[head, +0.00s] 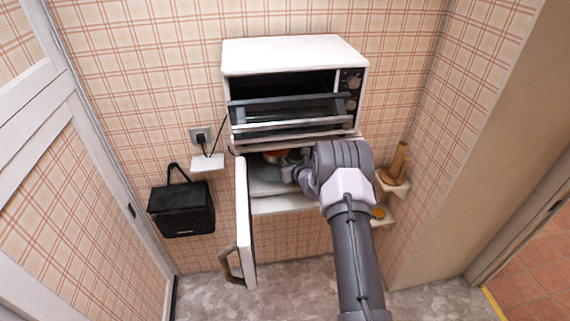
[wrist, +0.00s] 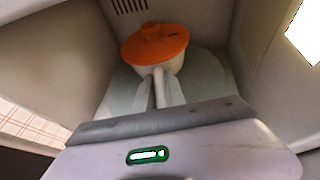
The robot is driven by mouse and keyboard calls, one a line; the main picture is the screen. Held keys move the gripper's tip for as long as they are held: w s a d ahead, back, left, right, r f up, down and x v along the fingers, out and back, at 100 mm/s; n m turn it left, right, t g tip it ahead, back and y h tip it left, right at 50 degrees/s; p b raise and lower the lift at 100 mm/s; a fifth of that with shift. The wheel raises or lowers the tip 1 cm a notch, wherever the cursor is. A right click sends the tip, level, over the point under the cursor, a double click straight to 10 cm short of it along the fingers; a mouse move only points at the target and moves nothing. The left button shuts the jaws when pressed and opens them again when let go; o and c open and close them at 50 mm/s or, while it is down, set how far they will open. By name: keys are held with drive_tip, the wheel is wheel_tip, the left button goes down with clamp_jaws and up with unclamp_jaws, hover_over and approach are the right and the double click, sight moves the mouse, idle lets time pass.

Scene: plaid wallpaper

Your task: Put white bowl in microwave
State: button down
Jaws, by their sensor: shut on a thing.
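The white bowl (wrist: 150,68) has an orange lid (wrist: 143,48) with a raised knob. It sits over the round glass turntable (wrist: 208,80) inside the microwave; I cannot tell if it touches the glass. My gripper (wrist: 158,90) reaches in from the front, its two fingers shut on the bowl's short light handle. In the head view, the microwave (head: 285,205) is the lower appliance, its white door (head: 244,220) swung wide open to the left. Only a bit of the orange lid (head: 277,155) shows there, and my arm covers the right side of the opening.
A white toaster oven (head: 295,55) stands directly above, its glass door (head: 290,115) tilted partly open over my gripper. A black bag (head: 181,208) hangs at the left. Small shelves with a wooden item (head: 398,163) are at the right. The floor (head: 290,285) is clear.

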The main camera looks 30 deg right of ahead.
drive_tip(key=c, duration=1.3)
unclamp_jaws()
drive_tip(key=v, duration=1.7)
drive_tip(key=shift+s, duration=0.3)
drive_tip(key=shift+a+r, duration=0.1)
